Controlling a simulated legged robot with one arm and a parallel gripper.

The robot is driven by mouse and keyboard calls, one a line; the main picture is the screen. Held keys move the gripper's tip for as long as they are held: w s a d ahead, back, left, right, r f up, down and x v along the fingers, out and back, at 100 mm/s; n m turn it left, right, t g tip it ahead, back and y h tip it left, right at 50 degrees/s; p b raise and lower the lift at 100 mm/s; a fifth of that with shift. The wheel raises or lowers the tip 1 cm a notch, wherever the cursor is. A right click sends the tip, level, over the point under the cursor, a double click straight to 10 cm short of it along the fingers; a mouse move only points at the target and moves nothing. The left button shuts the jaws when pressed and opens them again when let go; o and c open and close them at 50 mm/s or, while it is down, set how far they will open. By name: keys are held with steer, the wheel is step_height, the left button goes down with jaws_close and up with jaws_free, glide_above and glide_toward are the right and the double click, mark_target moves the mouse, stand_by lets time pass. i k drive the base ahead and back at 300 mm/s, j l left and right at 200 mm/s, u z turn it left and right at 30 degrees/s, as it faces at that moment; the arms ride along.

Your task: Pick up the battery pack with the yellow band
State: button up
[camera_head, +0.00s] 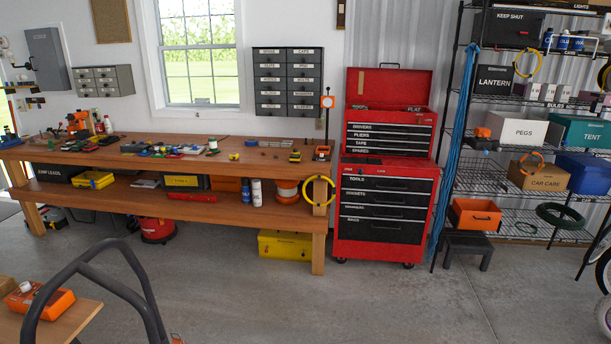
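A wooden workbench (150,188) stands along the left wall with many small items on its top. A small dark and yellow block (295,156) sits near the right end of the bench top. It may be the battery pack with the yellow band, but it is too small to be sure. A smaller yellow item (234,156) lies to its left. Several other small coloured items lie further left and are too small to identify. My gripper is not in view.
An orange device with an antenna (322,153) stands at the bench's right end. A red tool chest (386,200) and wire shelving (510,98) stand to the right. A dark tubular frame (88,262) and an orange box (40,301) are near left. The middle floor is clear.

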mark_target(295, 155)
steer(key=i+z, duration=0.15)
steer(key=i, duration=1.65)
steer(key=i+j, duration=0.2)
steer(key=i, duration=0.2)
steer(key=i+j, duration=0.25)
steer(key=i, duration=0.2)
steer(key=i+j, duration=0.2)
steer(key=i, duration=0.2)
steer(key=i+j, duration=0.25)
steer(key=i, duration=0.2)
steer(key=l+z, duration=0.05)
